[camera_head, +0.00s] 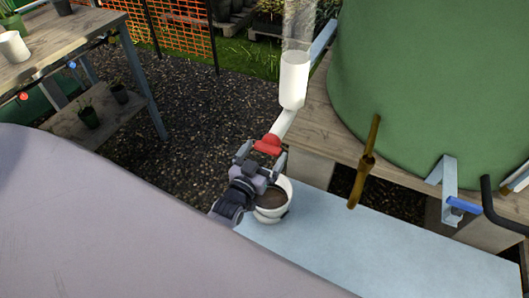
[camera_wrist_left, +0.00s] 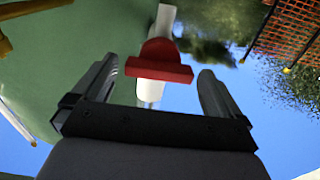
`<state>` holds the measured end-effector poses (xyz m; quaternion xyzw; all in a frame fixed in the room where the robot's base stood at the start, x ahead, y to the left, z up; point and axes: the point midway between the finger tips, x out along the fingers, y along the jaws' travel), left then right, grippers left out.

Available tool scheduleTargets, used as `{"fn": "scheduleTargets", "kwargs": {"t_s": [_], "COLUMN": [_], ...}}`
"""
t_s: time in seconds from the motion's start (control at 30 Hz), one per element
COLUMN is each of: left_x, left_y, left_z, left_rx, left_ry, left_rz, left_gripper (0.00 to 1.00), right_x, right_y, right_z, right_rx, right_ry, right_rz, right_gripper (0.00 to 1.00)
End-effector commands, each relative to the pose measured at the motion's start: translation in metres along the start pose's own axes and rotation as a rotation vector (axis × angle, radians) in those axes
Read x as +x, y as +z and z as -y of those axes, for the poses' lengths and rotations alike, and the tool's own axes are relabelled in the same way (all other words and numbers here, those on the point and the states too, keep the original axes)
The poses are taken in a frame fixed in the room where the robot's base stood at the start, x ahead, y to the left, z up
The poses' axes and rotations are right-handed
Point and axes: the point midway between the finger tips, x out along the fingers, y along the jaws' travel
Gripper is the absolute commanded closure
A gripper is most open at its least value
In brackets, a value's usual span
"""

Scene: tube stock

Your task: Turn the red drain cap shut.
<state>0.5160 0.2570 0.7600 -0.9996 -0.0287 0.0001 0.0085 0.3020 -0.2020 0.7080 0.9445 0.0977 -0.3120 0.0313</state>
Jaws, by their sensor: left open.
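The red drain cap (camera_head: 268,144) is at the lower end of a white pipe (camera_head: 293,82) beside the green tank. In the left wrist view the red cap (camera_wrist_left: 159,66) shows a straight raised bar, lying nearly level with a slight tilt. My left gripper (camera_head: 261,156) is at the cap. In the left wrist view its two fingers (camera_wrist_left: 156,85) stand apart on either side of the cap, with gaps on both sides. It is open and holds nothing. My right gripper is not in view.
A white pot (camera_head: 272,212) of dark matter stands below my left gripper on a pale blue surface (camera_head: 370,250). The green tank (camera_head: 440,80) rests on a wooden stand (camera_head: 325,125). A brown tap-like piece (camera_head: 366,162) sticks out in front of it. A plant bench (camera_head: 70,50) stands at the left.

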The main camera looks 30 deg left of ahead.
Motion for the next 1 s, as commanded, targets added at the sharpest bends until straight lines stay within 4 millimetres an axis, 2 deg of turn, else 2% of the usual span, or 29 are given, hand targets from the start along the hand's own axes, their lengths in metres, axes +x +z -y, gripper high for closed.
{"fn": "scheduleTargets", "kwargs": {"t_s": [0.3, 0.5, 1.0], "left_x": [-0.045, -0.062, -0.065], "left_y": [0.001, 0.001, 0.001], "left_z": [-0.001, -0.001, -0.001], "left_rx": [0.0, 0.0, 0.0], "left_ry": [0.0, 0.001, 0.0], "left_rz": [0.004, 0.004, 0.002], "left_gripper": [0.0, 0.0, 0.0], "right_x": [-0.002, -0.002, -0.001], "right_y": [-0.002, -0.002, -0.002], "right_z": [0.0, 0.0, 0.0], "right_rx": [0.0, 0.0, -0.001], "right_ry": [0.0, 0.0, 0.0], "right_rz": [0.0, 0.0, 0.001], "right_gripper": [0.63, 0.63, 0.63]}}
